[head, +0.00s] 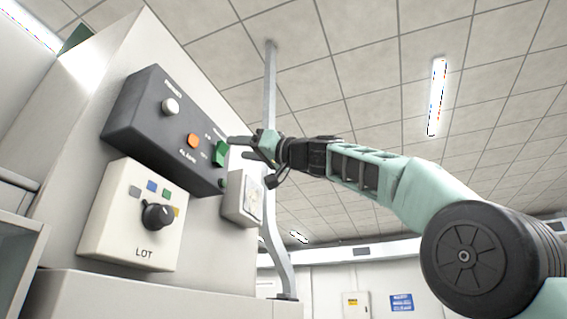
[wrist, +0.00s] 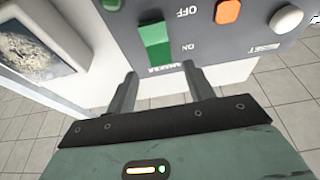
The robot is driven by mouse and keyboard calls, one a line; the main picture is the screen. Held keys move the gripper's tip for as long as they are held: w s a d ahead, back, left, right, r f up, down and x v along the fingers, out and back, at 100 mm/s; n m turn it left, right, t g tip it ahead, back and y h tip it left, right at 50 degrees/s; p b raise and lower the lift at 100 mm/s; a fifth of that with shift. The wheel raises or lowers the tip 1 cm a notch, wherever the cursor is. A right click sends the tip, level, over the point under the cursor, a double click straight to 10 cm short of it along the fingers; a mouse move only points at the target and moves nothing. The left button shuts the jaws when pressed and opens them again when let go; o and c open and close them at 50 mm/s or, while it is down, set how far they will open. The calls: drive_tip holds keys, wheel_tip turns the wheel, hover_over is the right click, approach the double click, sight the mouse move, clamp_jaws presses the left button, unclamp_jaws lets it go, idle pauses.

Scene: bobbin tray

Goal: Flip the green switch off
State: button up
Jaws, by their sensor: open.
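The green switch (head: 220,154) is on the right part of a dark grey control panel (head: 140,108) on the wall of a pale machine. In the wrist view the green switch (wrist: 155,42) shows a lighter and a darker green part, with upside-down OFF and ON labels beside it. I cannot tell for sure which way it is set. My gripper (head: 240,147) is open and empty, just right of the switch in the head view. In the wrist view my gripper (wrist: 160,72) has its two fingers apart, pointing at the panel edge below the switch; no contact is visible.
An orange button (head: 193,140) and a white knob (head: 170,106) are on the same panel. Below are a cream LOT box (head: 112,218) with a black dial (head: 157,215) and a small box with a picture screen (head: 251,196). A grey post (head: 270,90) stands behind my gripper.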

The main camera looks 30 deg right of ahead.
drive_tip(key=b+v, duration=0.6)
drive_tip(key=v, duration=0.7)
drive_tip(key=shift+s+b, duration=0.15)
drive_tip(key=shift+b, duration=0.25)
drive_tip(key=shift+d+f, duration=0.1)
drive_tip(key=shift+d, duration=0.05)
